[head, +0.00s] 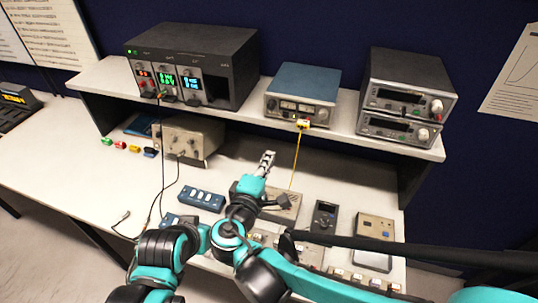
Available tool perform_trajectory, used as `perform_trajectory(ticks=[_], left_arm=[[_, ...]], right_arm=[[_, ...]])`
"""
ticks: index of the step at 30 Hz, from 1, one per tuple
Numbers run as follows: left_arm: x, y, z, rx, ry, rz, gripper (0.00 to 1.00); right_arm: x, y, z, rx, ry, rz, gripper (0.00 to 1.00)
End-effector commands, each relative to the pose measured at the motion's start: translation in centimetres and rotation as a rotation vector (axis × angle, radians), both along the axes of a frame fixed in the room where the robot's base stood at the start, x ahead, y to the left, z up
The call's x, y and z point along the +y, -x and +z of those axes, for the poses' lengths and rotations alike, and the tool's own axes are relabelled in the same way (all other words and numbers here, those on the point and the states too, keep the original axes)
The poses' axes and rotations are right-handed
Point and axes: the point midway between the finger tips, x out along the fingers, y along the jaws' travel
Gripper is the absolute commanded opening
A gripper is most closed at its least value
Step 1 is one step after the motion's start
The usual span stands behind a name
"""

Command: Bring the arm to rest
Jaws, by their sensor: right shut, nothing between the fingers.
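My right gripper (267,160) is shut and empty. It points away from me over the bench, below the front edge of the shelf, near the middle of the picture. A teal and black arm of mine fills the lower middle and hides part of the bench top. I cannot make out my left gripper.
A grey box with a yellow plug and cable (298,160) stands near the gripper. The shelf (235,115) holds a power supply (190,60), a blue instrument (302,90) and stacked grey units (405,90). Blue terminal blocks (201,198) and a dark handheld meter (324,217) lie on the bench.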

Motion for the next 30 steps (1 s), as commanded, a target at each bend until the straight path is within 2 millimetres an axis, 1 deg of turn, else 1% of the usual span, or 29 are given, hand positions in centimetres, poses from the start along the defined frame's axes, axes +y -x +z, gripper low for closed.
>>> perform_trajectory(ticks=[5,8,11,13,14,15,17,18,21,24,25,27,30], left_arm=[[0.0,0.0,0.0,0.0,0.0,0.0,0.46],[0.0,0.0,-0.2,0.0,0.0,0.0,0.46],[0.0,0.0,-0.7,0.0,0.0,0.0,0.46],[0.0,0.0,-1.3,0.0,0.0,0.0,0.46],[0.0,0.0,-1.6,0.0,0.0,0.0,0.46],[0.0,0.0,-2.1,0.0,0.0,0.0,0.46],[0.0,0.0,-2.7,0.0,0.0,0.0,0.46],[0.0,0.0,-3.1,0.0,0.0,0.0,0.46],[0.0,0.0,-3.9,0.0,0.0,0.0,0.46],[0.0,0.0,-4.6,0.0,0.0,0.0,0.46],[0.0,0.0,-4.7,0.0,0.0,0.0,0.46],[0.0,0.0,-5.0,0.0,0.0,0.0,0.46],[0.0,0.0,-5.2,0.0,0.0,0.0,0.46]], right_arm=[[0.0,0.0,0.0,0.0,0.0,0.0,0.0],[-1.0,-0.1,-0.4,0.02,-0.02,-0.017,0.0],[-4.6,-0.1,-2.2,0.092,-0.099,-0.073,0.0],[-8.5,0.5,-4.3,0.176,-0.208,-0.143,0.0],[-10.4,1.0,-5.5,0.216,-0.27,-0.18,0.0],[-12.9,2.0,-7.1,0.269,-0.363,-0.231,0.0],[-16.0,4.0,-9.4,0.34,-0.517,-0.309,0.0],[-17.5,5.5,-10.8,0.378,-0.626,-0.357,0.0],[-19.9,9.1,-13.5,0.44,-0.893,-0.464,0.0],[-20.7,11.9,-15.2,0.462,-1.126,-0.539,0.0],[-20.7,12.5,-15.5,0.463,-1.184,-0.556,0.0],[-20.7,13.6,-15.9,0.46,-1.299,-0.585,0.0],[-20.5,14.4,-16.1,0.455,-1.398,-0.606,0.0]])
